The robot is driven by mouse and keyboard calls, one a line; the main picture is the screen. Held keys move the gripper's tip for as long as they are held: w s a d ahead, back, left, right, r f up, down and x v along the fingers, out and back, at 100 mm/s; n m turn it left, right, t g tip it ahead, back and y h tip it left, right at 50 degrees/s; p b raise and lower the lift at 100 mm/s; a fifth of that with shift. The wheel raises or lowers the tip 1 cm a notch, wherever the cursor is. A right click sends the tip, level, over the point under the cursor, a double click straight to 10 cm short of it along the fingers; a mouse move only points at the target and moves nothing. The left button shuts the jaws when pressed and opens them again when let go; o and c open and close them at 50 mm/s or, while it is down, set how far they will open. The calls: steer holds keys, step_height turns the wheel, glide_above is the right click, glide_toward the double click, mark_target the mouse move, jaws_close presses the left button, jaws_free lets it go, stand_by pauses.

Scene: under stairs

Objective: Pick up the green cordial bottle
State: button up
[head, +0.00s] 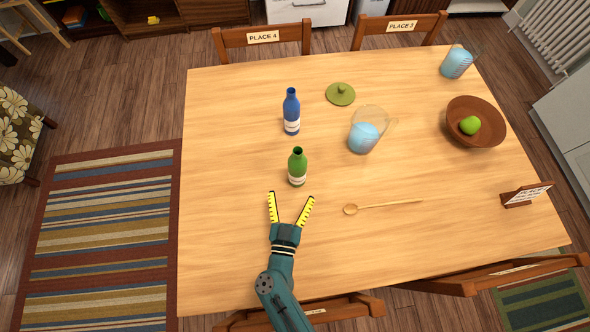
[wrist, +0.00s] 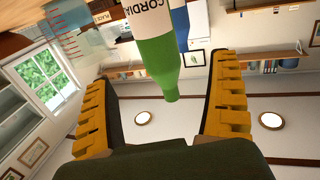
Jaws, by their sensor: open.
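The green cordial bottle (head: 297,167) stands upright on the wooden table (head: 230,240), left of its middle, with a white label low on its side. In the wrist view the green bottle (wrist: 157,50) appears upside down, its neck between the two fingers in the picture and part of the word "CORDIAL" on its label. My gripper (head: 291,194) is open, its yellow-edged fingers pointing at the bottle from the table's near side. In the wrist view my gripper (wrist: 165,95) has nothing held between its fingers.
A blue bottle (head: 291,111) stands behind the green one. A glass jug (head: 364,137) with blue liquid is to the right, near a green lid (head: 340,94). A wooden spoon (head: 385,206) lies right of my gripper. The table's left side is clear.

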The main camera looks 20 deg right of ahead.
mark_target(296, 174)
steer(key=x, duration=0.3)
steer(key=b+x, duration=0.1)
steer(key=x, duration=0.3)
steer(key=b+x, duration=0.1)
steer(key=x, duration=0.2)
steer(key=shift+d+r, duration=0.25)
steer(key=shift+r, duration=0.25)
steer(key=c, duration=1.4)
